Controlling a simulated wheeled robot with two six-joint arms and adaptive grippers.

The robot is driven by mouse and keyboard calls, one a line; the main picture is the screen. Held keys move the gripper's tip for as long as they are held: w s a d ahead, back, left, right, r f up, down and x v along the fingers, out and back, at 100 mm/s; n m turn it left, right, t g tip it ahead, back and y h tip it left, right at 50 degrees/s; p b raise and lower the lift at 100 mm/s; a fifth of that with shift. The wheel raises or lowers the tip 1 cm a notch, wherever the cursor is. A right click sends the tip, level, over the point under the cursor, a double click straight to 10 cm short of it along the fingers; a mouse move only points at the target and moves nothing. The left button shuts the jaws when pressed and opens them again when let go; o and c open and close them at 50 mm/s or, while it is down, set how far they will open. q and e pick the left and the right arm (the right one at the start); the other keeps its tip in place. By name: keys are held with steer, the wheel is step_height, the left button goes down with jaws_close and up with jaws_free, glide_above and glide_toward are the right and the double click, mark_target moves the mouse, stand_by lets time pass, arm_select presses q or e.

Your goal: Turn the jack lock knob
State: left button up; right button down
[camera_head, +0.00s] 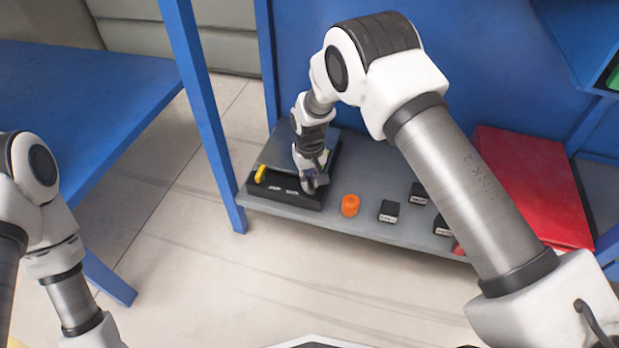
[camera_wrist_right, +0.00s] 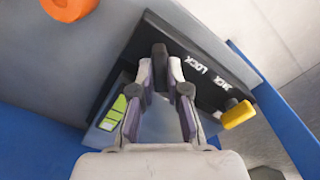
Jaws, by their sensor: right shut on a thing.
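The jack lock panel is a dark box (camera_head: 283,212) on the low grey shelf, with a white "JACK LOCK" label in the right wrist view (camera_wrist_right: 210,76). A yellow handle (camera_head: 260,173) sticks up from it; it also shows in the right wrist view (camera_wrist_right: 238,114). My right gripper (camera_head: 314,184) reaches down onto the panel. In the right wrist view its fingers (camera_wrist_right: 160,66) are closed on a small black knob (camera_wrist_right: 159,50) beside the label. The knob is hidden by the gripper in the head view. My left gripper is out of view.
An orange cylinder (camera_head: 350,205) stands on the shelf (camera_head: 370,231) right of the panel. Several small black labelled blocks (camera_head: 389,211) stand farther right. A red case (camera_head: 530,185) lies at the right. A blue post (camera_head: 203,110) rises close left of the panel.

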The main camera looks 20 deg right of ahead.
steer(key=n+p, duration=0.1)
steer(key=p, duration=0.1)
steer(key=n+p, duration=0.4)
steer(key=shift+r+p, duration=0.25)
steer(key=shift+p, duration=0.15)
steer(key=shift+n+p, duration=0.4)
steer(key=shift+n, duration=0.1)
steer(key=n+p, duration=0.2)
steer(key=n, duration=0.1)
steer(key=shift+f+n, duration=0.15)
steer(key=shift+n, duration=0.15)
steer(key=n+p, duration=0.2)
steer(key=n, duration=0.2)
steer(key=shift+f+n, duration=0.15)
steer(key=shift+n, duration=0.25)
steer(key=c, duration=1.2)
jaws_free()
steer(key=shift+o, duration=0.2)
